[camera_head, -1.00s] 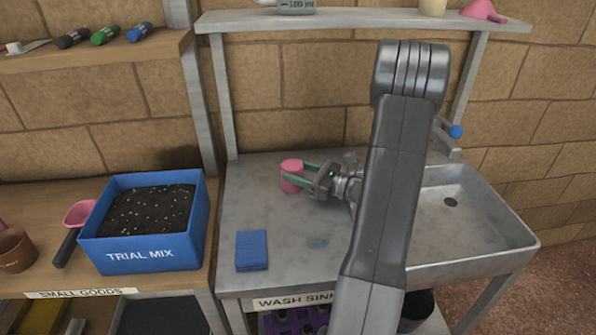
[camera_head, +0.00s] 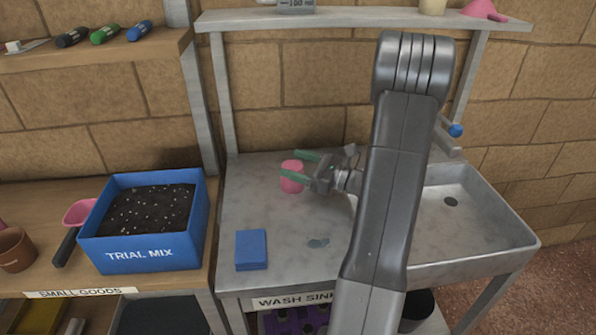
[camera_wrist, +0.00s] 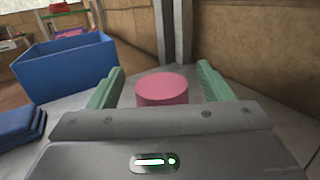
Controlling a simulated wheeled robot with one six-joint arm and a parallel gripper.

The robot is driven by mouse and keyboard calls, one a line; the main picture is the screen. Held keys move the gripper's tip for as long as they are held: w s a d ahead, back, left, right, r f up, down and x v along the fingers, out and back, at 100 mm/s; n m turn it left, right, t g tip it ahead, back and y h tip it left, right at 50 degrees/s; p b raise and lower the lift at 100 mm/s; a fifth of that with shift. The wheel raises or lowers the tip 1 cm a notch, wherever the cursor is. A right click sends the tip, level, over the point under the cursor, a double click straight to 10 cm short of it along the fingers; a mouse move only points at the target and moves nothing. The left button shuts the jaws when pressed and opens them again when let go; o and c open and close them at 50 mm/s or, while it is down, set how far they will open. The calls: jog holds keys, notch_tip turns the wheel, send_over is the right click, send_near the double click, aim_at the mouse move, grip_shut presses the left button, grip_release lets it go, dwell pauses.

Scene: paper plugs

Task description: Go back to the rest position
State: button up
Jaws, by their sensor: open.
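My gripper (camera_head: 296,166) is open above the metal counter of the wash sink, with its green fingers spread apart. In the wrist view the pink cylinder (camera_wrist: 162,89) shows between the two green fingers (camera_wrist: 160,86), with a gap on each side. Its lower part is hidden there by the gripper body. My arm covers part of the sink.
A blue sponge-like block (camera_head: 251,250) lies on the counter's front left. A blue bin marked TRIAL MIX (camera_head: 140,255), full of dark soil, stands on the wooden bench at left. The sink basin (camera_head: 480,235) is at right. A shelf (camera_head: 360,19) runs above the counter.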

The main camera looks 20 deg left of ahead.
notch_tip(320, 180, up, 7)
jog(key=shift+r, duration=0.2)
jog(key=shift+f, duration=0.15)
notch_tip(320, 180, down, 10)
jog(key=shift+r, duration=0.45)
dwell(0.3)
